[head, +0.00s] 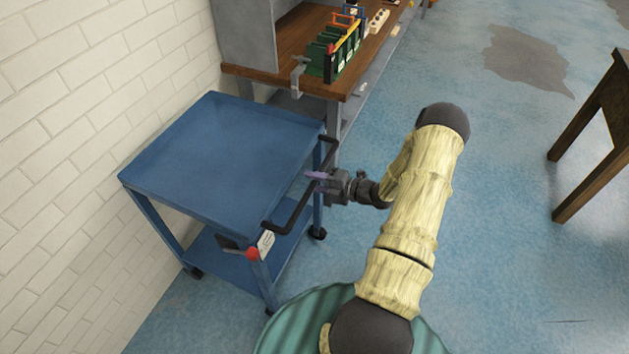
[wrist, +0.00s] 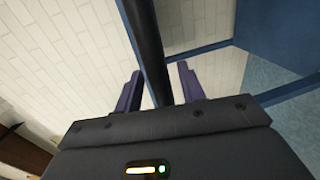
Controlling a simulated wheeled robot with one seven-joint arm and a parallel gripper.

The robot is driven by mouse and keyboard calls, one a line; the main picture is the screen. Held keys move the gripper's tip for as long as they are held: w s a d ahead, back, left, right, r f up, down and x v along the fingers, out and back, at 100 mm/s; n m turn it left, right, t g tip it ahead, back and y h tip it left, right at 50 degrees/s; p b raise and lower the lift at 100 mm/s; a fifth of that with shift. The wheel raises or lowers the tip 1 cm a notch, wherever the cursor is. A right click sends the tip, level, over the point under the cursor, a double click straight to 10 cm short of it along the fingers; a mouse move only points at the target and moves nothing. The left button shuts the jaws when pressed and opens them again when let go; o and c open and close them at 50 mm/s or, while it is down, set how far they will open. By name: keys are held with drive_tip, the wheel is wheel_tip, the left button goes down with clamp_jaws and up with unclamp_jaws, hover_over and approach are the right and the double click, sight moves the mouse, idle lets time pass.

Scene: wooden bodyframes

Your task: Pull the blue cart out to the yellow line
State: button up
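The blue cart (head: 215,160) stands against the white brick wall, its flat top empty. A black bar handle (head: 298,205) runs along its right side. My gripper (head: 317,177) is at the handle. In the wrist view, the handle bar (wrist: 150,50) passes between the two purple fingers of my gripper (wrist: 158,85), with a small gap on each side; the fingers look open around it. A red knob (head: 252,253) and a white tag (head: 266,243) are at the cart's near corner. The yellow line is not seen in either view.
A wooden workbench (head: 283,55) with green bins (head: 335,48) and a clamp (head: 298,72) stands just behind the cart. A dark wooden table (head: 600,125) is at the right. The blue floor (head: 500,210) between them is clear.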

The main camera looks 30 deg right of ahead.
drive_tip(key=shift+w+a, duration=0.15)
drive_tip(key=shift+c, duration=0.2)
clamp_jaws()
drive_tip(key=shift+s, duration=0.25)
